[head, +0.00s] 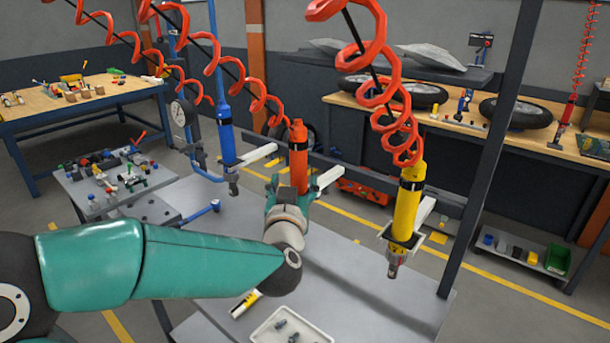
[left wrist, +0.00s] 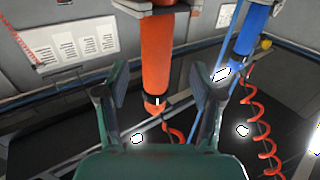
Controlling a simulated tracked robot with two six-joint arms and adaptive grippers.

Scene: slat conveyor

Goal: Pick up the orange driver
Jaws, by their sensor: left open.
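The orange driver (head: 298,158) hangs upright from a red coiled hose, between a blue driver (head: 226,135) and a yellow driver (head: 407,205). My left gripper (head: 291,192) is at its lower part, which is partly hidden in the head view. In the left wrist view the orange driver (left wrist: 157,55) stands in front of the left gripper (left wrist: 156,88), lined up with the gap between the spread fingers. Dark space shows on both sides of it, so I see no grip on it. My right gripper is not in view.
White holder arms (head: 328,177) reach from a dark rail beside the drivers. A grey table (head: 350,275) lies below, with a white tray (head: 262,334) of small parts at the front. A dark post (head: 490,140) stands at the right.

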